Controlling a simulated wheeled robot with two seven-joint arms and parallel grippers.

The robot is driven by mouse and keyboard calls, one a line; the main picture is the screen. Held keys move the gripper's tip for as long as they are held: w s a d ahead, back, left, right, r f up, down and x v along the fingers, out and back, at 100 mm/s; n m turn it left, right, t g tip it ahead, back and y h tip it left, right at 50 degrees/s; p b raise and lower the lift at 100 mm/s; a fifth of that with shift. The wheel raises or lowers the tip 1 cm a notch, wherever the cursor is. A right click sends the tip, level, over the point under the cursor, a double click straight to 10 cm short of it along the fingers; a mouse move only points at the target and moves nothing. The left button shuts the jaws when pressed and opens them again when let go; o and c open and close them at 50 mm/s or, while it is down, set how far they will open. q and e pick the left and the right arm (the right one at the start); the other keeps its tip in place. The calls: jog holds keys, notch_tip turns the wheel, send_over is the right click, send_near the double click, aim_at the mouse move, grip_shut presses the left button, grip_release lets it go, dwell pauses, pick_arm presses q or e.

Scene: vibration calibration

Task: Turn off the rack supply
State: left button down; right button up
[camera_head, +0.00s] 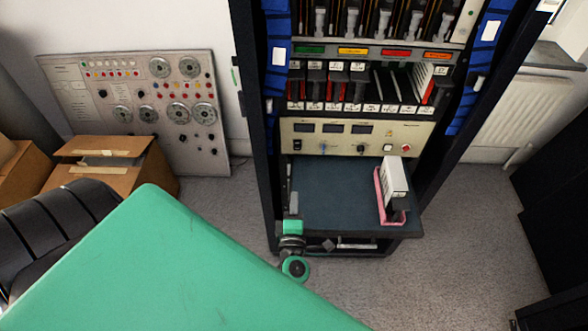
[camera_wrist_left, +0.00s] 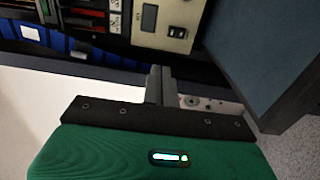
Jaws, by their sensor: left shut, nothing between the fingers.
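The rack supply (camera_head: 350,137) is a beige panel in the rack with dark displays, knobs, a black switch (camera_head: 297,145) at its left end and a red button (camera_head: 406,148) at its right. In the left wrist view the end of the supply (camera_wrist_left: 150,38) shows, with the black switch (camera_wrist_left: 177,32). My left gripper (camera_head: 290,199) is below the switch, by the left edge of the pull-out shelf. Its fingers (camera_wrist_left: 160,70) are shut and empty, pointing toward the panel and apart from the switch. My right gripper is out of view.
The shelf (camera_head: 335,195) sticks out below the supply and carries a white box (camera_head: 395,177) in a pink holder. Blue cable bundles (camera_head: 278,60) line the rack posts. Cardboard boxes (camera_head: 115,160) and a grey instrument panel (camera_head: 140,95) stand at left.

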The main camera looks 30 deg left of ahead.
pick_arm(q)
jog(key=shift+r+v, duration=0.15)
jog(key=shift+v, duration=0.65)
jog(key=shift+r+v, duration=0.15)
jog(key=shift+v, duration=0.6)
